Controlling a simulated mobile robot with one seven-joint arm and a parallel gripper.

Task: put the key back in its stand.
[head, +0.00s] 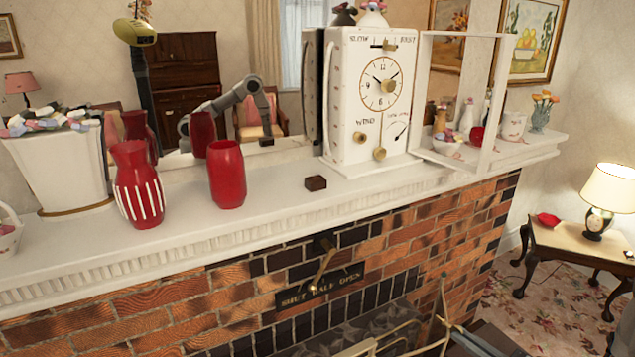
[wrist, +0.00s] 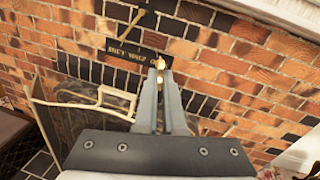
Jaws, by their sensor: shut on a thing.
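My gripper (wrist: 161,74) is shut, with its two grey fingers close together in the wrist view. A small brass-coloured piece shows at and between the fingertips; I take it to be the key (wrist: 160,62). Most of it is hidden by the fingers. The gripper is in front of the brick fireplace, beside the lettered lever plate (wrist: 136,52). In the head view I cannot make out the key clearly. A small dark brown block (head: 315,183), probably the key's stand, sits on the white mantel (head: 270,190), between the plain red vase and the clock.
A white clock (head: 372,100) stands right of the block. A plain red vase (head: 226,175) and a striped red vase (head: 138,186) stand to its left. A brass lever (head: 322,268) sticks out below the mantel. A brass fire guard (wrist: 112,97) stands before the hearth.

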